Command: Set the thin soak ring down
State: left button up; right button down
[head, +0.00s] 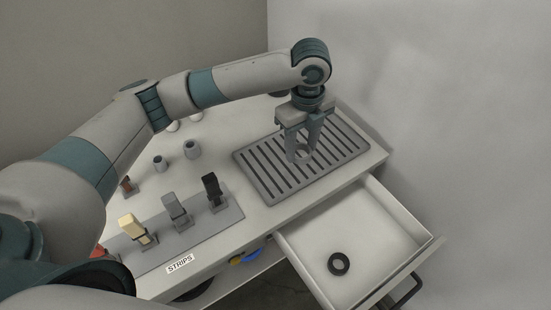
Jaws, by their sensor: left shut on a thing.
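My left gripper (300,156) points down over the slotted grey rack (256,180) on the counter. It is shut on a thin grey ring (304,161), which shows between and just below the fingertips. The ring is low over the slats; I cannot tell whether it touches them. The fingers hide part of the ring. My right gripper is not in view.
An open drawer (385,225) at the front right holds a dark ring (331,267). The rack's slats around the gripper are clear.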

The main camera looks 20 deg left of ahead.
pick_arm(q)
jog(key=p, duration=0.2)
send_over(273, 173)
notch_tip(273, 173, down, 4)
jog(key=shift+f, duration=0.15)
jog(key=shift+f+p, duration=1)
jog(key=shift+f, duration=1.05)
jog(key=shift+f, duration=0.1)
jog(key=o, duration=1)
